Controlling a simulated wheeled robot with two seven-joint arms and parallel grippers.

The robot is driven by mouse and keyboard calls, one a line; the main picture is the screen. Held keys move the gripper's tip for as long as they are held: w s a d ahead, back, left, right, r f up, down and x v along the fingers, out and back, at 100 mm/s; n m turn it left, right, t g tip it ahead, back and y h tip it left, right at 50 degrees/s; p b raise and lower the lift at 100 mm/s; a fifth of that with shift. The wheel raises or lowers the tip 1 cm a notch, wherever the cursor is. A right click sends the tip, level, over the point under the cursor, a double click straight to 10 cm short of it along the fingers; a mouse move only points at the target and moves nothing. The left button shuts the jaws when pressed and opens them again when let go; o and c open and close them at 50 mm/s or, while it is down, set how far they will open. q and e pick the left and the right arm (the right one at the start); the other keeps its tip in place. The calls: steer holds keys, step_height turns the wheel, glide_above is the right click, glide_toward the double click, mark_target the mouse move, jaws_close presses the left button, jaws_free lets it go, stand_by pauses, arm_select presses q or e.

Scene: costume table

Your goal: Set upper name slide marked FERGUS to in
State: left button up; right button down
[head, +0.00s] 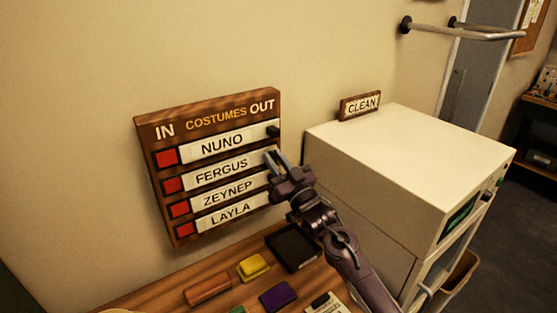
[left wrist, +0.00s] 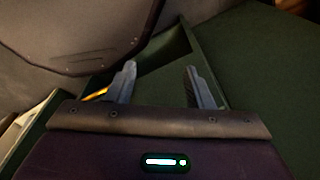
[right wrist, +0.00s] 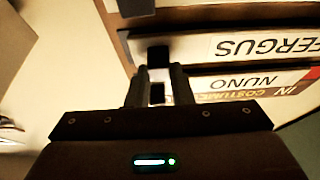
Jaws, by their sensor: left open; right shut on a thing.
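The wooden name board (head: 158,118) hangs on the wall, with IN at left and OUT at right. The white FERGUS slide (head: 222,171) is the second row, below NUNO. A red square (head: 173,186) shows at its left end, and the slide sits toward OUT. My right gripper (head: 271,159) is at the right end of the FERGUS slide. In the right wrist view, upside down, its fingers (right wrist: 160,72) are shut on the black FERGUS knob (right wrist: 158,55). My left gripper (left wrist: 158,72) is open and empty, away from the board.
NUNO (head: 222,145), ZEYNEP (head: 228,194) and LAYLA (head: 231,214) slides also sit right, with red at left. NUNO's black knob (head: 273,131) is just above my right fingers. A white cabinet (head: 410,150) stands at right. Colored blocks lie on the wooden table (head: 150,298) below.

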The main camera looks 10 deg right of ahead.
steer(key=a, duration=0.1)
steer(key=s+a, duration=0.1)
steer(key=a, duration=0.1)
steer(key=s+a, duration=0.1)
steer(key=shift+a, duration=0.4)
steer(key=shift+w+d+f, duration=0.1)
steer(key=c, duration=1.6)
jaws_free()
steer(key=o, duration=0.3)
steer(key=shift+s+d+f+b, duration=0.15)
steer(key=shift+s+f+b, duration=0.05)
steer(key=shift+s+b, duration=0.2)
steer(key=b, duration=0.3)
glide_toward(251, 156)
steer(key=shift+v, duration=0.95)
